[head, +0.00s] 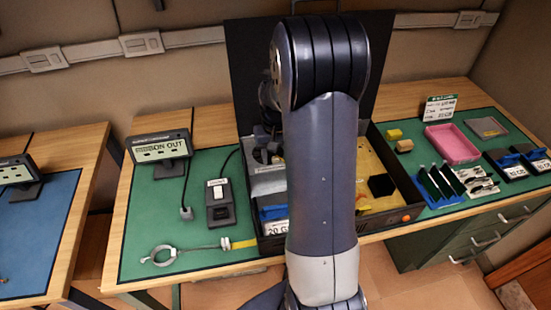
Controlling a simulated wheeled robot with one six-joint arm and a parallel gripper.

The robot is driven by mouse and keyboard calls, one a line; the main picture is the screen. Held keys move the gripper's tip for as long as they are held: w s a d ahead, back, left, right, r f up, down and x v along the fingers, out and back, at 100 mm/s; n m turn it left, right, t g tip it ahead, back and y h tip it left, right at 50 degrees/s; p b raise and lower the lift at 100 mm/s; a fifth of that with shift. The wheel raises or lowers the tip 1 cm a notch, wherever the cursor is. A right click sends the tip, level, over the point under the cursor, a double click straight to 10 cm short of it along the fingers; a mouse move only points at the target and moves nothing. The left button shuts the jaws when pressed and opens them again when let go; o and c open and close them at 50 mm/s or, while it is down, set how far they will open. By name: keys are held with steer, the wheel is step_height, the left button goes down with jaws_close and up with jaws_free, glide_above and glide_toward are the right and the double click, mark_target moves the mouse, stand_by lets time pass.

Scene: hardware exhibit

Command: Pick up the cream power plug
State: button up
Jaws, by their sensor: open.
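A black cord runs down the left side of the green mat to a small greyish plug-like end (187,213), beside a dark switch box (220,205) with a white rocker. I cannot make out a clearly cream power plug; it may be hidden behind my arm or inside the open black case (390,217). My gripper (268,152) is partly hidden behind my arm, pointing down over the left part of the case. It is open, and I see nothing held in it.
A sign display (160,148) and a ringed clamp (162,256) are on the left. The case's raised lid stands behind my arm.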

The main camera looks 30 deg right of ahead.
steer(key=shift+c, duration=0.2)
steer(key=c, duration=0.8)
steer(key=shift+r, duration=0.1)
